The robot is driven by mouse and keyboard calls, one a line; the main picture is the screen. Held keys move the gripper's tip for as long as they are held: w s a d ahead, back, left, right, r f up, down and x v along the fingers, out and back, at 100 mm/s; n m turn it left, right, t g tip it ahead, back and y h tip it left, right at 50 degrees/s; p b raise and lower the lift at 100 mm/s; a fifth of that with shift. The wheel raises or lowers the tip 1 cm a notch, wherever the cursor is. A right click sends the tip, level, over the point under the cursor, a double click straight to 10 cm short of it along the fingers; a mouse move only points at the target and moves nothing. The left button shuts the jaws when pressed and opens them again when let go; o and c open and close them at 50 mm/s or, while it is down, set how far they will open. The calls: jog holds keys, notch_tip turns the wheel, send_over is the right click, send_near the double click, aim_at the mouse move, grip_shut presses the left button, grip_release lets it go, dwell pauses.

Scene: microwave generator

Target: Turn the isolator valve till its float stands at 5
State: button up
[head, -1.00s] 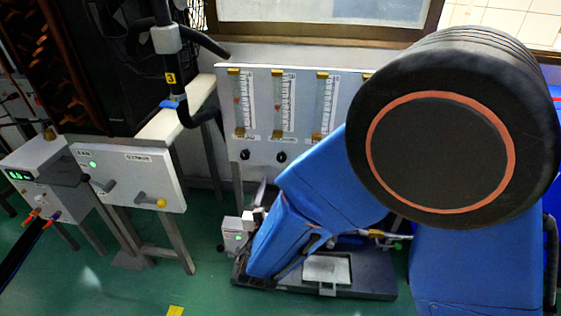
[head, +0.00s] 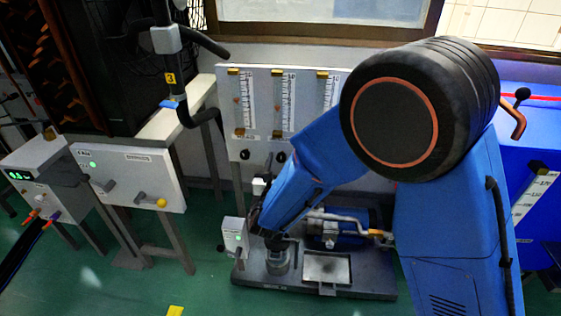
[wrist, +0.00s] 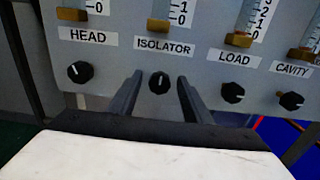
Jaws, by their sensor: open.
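The isolator valve is a black knob (wrist: 160,83) with a white pointer line standing about upright, under the ISOLATOR label (wrist: 165,46) in the wrist view. My gripper (wrist: 160,80) is open, one finger on each side of this knob. Gaps show between the knob and both fingers; I cannot tell how far the tips are from the panel. In the head view the isolator tube (head: 283,103) is second from the left on the grey panel. Its float is too small to read there. The wrist view shows only the bottom of its scale.
The HEAD knob (wrist: 80,72) is left of the isolator knob, and the LOAD knob (wrist: 232,92) and CAVITY knob (wrist: 292,101) are to the right. A pump base (head: 350,290) stands on the floor below the panel. A white lever box (head: 130,175) is at the left.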

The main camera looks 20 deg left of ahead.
jog(key=c, duration=1.1)
jog(key=shift+n, duration=0.3)
jog(key=o, duration=1.1)
jog(key=shift+s, duration=0.1)
jog(key=v, duration=1.7)
jog(key=shift+s, duration=0.15)
